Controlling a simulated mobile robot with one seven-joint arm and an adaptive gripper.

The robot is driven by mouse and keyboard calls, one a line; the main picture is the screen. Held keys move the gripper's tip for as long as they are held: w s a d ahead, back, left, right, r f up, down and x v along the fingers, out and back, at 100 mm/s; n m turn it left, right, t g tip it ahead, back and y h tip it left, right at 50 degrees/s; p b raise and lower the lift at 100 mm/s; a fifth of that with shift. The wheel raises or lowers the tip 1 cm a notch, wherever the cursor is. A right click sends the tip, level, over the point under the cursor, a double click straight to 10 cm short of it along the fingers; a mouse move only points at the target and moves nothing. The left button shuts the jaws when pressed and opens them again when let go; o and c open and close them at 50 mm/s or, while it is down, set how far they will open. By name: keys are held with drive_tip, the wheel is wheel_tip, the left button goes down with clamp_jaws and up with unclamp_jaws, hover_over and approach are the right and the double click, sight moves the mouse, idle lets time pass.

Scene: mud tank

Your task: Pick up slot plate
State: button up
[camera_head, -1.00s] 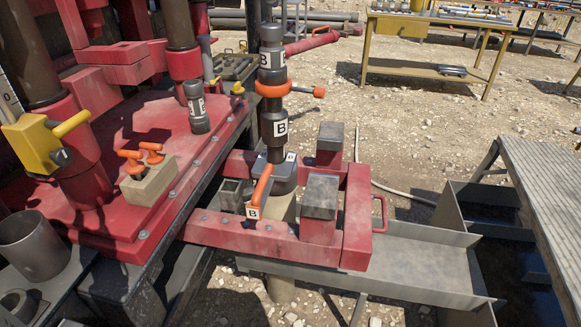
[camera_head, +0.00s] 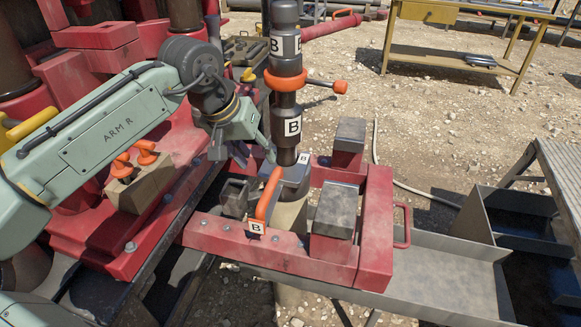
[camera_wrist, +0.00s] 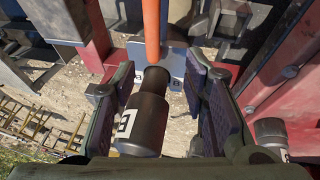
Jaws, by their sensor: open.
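The slot plate, a grey plate with an orange bar handle (camera_head: 268,195) and white B labels, sits in the red frame under the dark pipe. I cannot make out its slot. In the wrist view its orange handle (camera_wrist: 152,28) is at the top centre. The dark pipe (camera_head: 287,115), labelled B, stands upright above the plate; its end (camera_wrist: 145,115) shows between my fingers in the wrist view. My gripper (camera_head: 256,152) is open, just left of the pipe's lower end and above the handle's left side. Its two dark pads (camera_wrist: 168,85) are spread and hold nothing.
The red frame (camera_head: 375,228) with grey blocks (camera_head: 335,208) surrounds the plate. An orange clamp handle (camera_head: 340,87) sticks out from the pipe. A wooden block with orange knobs (camera_head: 140,185) lies left, below my arm. A grey trough (camera_head: 450,280) is at right.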

sight(276, 171)
drive_tip(key=shift+w+d+r+p+x, duration=0.1)
drive_tip(key=shift+d+p+x, duration=0.1)
drive_tip(key=shift+x, duration=1.4)
drive_tip(key=shift+w+d+r+p+x, duration=0.1)
drive_tip(key=shift+d+p+x, duration=0.15)
drive_tip(key=shift+x, duration=1.35)
drive_tip(key=shift+w+d+r+p+x, duration=0.1)
drive_tip(key=shift+d+p+x, duration=0.1)
drive_tip(key=shift+x, duration=1.35)
drive_tip(key=shift+c, duration=0.5)
clamp_jaws()
